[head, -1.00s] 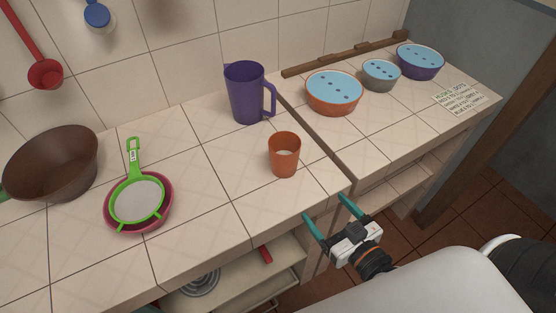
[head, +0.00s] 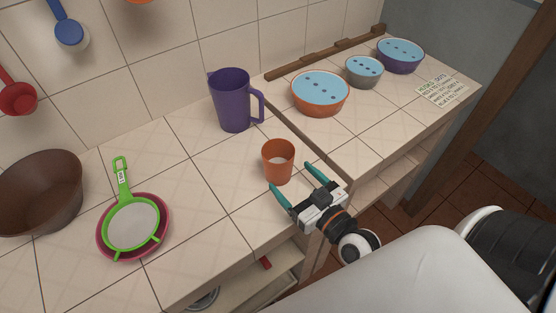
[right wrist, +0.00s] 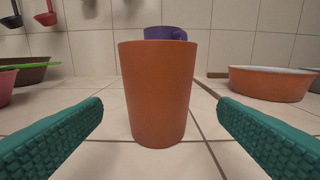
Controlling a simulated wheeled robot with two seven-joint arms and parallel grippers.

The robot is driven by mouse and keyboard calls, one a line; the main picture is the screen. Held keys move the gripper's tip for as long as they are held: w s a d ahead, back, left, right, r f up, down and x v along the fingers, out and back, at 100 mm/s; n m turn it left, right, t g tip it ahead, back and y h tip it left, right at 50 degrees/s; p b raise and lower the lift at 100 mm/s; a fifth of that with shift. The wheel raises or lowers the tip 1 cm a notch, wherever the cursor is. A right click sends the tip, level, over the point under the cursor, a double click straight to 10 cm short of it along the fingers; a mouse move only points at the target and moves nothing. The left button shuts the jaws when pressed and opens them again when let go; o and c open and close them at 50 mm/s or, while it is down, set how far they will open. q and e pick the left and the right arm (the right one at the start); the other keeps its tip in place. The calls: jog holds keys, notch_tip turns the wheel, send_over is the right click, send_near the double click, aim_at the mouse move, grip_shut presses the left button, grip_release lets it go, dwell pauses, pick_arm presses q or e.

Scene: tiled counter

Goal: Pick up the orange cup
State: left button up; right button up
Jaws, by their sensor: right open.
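The orange cup (head: 278,164) stands upright on the tiled counter (head: 200,205), near its front edge. My right gripper (head: 290,178) is open, with its teal fingers pointing at the cup. In the right wrist view the cup (right wrist: 158,95) is centred between the two fingers (right wrist: 160,130), a little beyond their tips, with a gap on each side. The gripper does not touch it. My left gripper is not in view.
A purple pitcher (head: 232,103) stands behind the cup. A green strainer (head: 131,225) on a pink bowl and a brown bowl (head: 40,195) are to the left. Blue-topped bowls, including an orange one (head: 320,100), stand at the right back. Counter around the cup is clear.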

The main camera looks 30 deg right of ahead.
aim_at(271, 158)
jog(key=shift+w+a, duration=0.15)
jog(key=shift+w, duration=0.6)
jog(key=w, duration=0.1)
jog(key=w+p, duration=0.1)
jog(key=w, duration=0.2)
jog(key=shift+w+a+f, duration=0.15)
jog(key=shift+a+f, duration=0.15)
jog(key=shift+f, duration=0.1)
jog(key=shift+w+f, duration=0.1)
jog(key=shift+w, duration=0.2)
jog(key=shift+s, duration=0.1)
jog(key=shift+c, duration=0.4)
jog(key=c, duration=1)
notch_tip(271, 158, up, 10)
jog(key=shift+r+p, duration=0.1)
jog(key=shift+p, duration=1.05)
jog(key=shift+c, duration=0.2)
